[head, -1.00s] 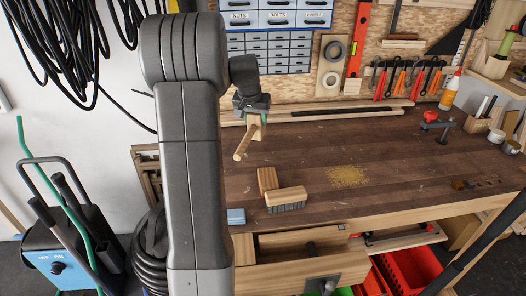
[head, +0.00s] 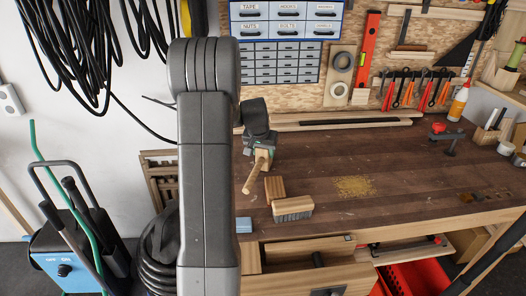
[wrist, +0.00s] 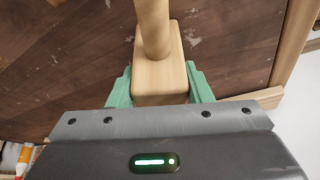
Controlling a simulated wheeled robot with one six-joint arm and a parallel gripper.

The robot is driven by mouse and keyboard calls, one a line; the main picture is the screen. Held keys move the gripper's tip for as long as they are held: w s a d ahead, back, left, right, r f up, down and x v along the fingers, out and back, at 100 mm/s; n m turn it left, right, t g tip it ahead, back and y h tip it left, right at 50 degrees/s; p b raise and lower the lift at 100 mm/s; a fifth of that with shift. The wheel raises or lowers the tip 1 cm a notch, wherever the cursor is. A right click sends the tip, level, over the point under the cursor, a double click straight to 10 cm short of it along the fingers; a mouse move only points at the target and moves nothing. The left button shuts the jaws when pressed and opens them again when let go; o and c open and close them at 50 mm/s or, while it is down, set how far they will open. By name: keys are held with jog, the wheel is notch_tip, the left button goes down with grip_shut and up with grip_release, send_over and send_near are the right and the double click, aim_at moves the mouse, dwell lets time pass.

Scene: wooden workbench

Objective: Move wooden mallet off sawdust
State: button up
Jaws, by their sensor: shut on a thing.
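The wooden mallet has a pale block head and a round handle. In the head view its handle (head: 254,178) points down toward the bench front, at the left part of the bench. My gripper (head: 262,150) is shut on the mallet's head, behind the handle. In the wrist view the green fingers (wrist: 160,90) sit on both sides of the mallet head (wrist: 161,78), and the handle rises from it toward the top edge. The sawdust (head: 355,186) is a yellow patch on the bench, to the right of and apart from the mallet. I cannot tell whether the mallet touches the bench.
A brush (head: 293,209) and a wooden block (head: 275,188) stand in front of the mallet. A small blue box (head: 244,225) lies near the front left edge. An open drawer (head: 320,275) juts out below. The bench middle behind the sawdust is clear.

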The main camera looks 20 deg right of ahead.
aim_at(259, 161)
jog(key=shift+f, duration=0.2)
jog(key=o, duration=1.3)
jog(key=shift+r, duration=0.15)
jog(key=shift+r, duration=0.15)
jog(key=v, duration=1.1)
jog(key=shift+s+a+r+b, duration=0.1)
jog(key=shift+s+r+b, duration=0.05)
jog(key=shift+r+b, duration=0.25)
